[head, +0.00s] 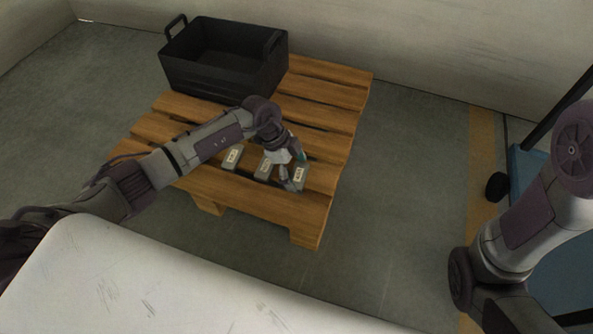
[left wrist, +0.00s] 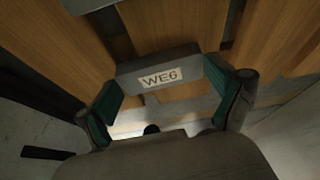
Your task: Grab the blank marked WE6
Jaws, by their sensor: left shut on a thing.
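The blank marked WE6 (left wrist: 158,77) is a grey block with a pale label, seen in the left wrist view between the two teal-padded fingers of my left gripper (left wrist: 160,92). The fingers are shut on its two ends. In the head view my left gripper (head: 297,172) is at the rightmost blank (head: 300,178) on the pallet, partly covering it. I cannot tell whether this blank still touches the slats. Two similar labelled blanks, a middle one (head: 264,169) and a left one (head: 232,157), lie on the pallet; their labels are too small to read. My right gripper is out of view.
The wooden pallet (head: 338,95) stands on the grey floor. A black open crate with handles (head: 222,78) sits on its far left part. A white surface with scratches (head: 150,285) fills the lower left. A blue-based frame (head: 530,165) stands at the right.

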